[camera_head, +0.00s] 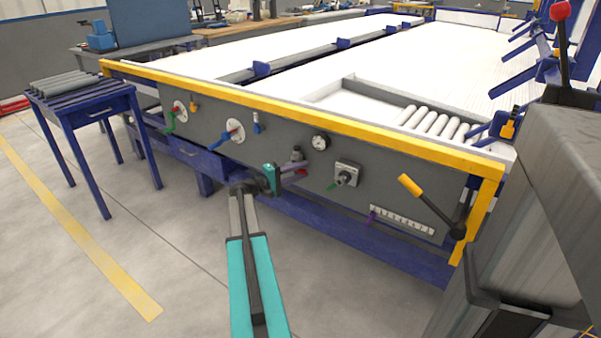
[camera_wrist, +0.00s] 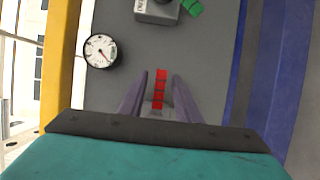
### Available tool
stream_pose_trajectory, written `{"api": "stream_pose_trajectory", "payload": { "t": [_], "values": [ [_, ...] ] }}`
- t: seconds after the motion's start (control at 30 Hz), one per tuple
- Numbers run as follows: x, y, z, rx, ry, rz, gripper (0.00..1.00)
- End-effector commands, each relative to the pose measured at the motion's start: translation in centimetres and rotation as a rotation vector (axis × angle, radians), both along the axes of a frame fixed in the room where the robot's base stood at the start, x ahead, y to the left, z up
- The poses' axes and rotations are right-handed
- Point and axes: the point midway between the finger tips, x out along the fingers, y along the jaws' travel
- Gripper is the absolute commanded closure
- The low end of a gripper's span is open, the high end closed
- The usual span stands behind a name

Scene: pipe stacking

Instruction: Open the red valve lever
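The red valve lever (camera_wrist: 160,87) lies between the two purple fingers of my gripper (camera_wrist: 160,92) in the wrist view. Grey gaps show on both sides of it, so my gripper is open around the lever, not clamped on it. The lever's lower end is hidden near the gripper's base. In the head view a small part of the red lever (camera_head: 302,171) shows beside the purple fingers of my gripper (camera_head: 292,168), in front of the grey panel. A grey valve body (camera_head: 297,154) sits just above the fingers.
A blue-handled valve (camera_head: 234,129) and a green-handled valve (camera_head: 179,110) are to the left. A yellow-handled lever (camera_head: 411,186) stands out at the right.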

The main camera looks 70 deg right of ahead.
Motion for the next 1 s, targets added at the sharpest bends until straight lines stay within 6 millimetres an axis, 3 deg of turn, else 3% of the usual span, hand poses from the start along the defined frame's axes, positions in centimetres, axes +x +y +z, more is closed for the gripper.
{"api": "stream_pose_trajectory", "payload": {
  "t": [0.3,0.5,1.0],
  "values": [
    [-0.09,-0.12,0.03,0.000,0.000,0.000,0.71],
    [-0.07,-0.10,0.02,0.000,0.000,0.000,1.00],
    [0.66,0.21,0.12,0.005,0.016,0.010,1.00]
  ]
}}
